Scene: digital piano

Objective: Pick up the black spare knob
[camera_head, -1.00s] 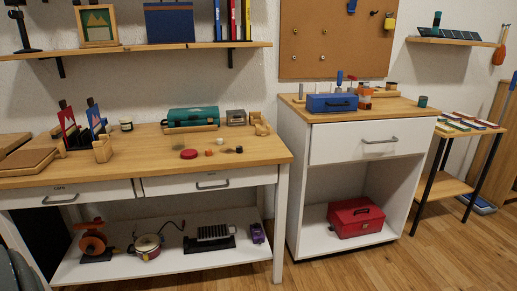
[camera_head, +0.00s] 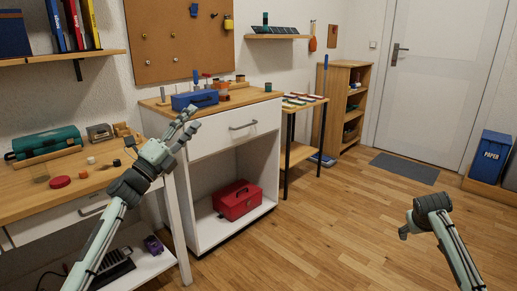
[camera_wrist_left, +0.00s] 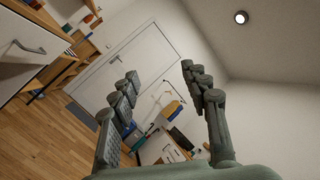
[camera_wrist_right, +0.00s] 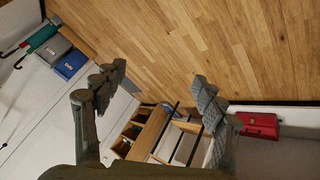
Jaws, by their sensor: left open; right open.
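A small dark object that looks like the black spare knob (camera_head: 116,162) sits on the wooden workbench (camera_head: 25,205) near its right end, just left of my left forearm in the head view. It is too small to make out in detail. My left gripper (camera_head: 187,121) is open and empty, raised in front of the white cabinet, up and to the right of the knob. Its spread fingers also show in the left wrist view (camera_wrist_left: 160,82). My right gripper (camera_head: 410,226) is out over the floor at the right; the right wrist view (camera_wrist_right: 160,78) shows it open and empty. Neither wrist view shows the knob.
Beside the knob are a whitish piece (camera_head: 91,160), an orange cube (camera_head: 83,174) and a red round piece (camera_head: 60,181). A teal case (camera_head: 47,142) lies behind. A blue box (camera_head: 195,100) stands on the white cabinet (camera_head: 232,128). Floor at the right is clear.

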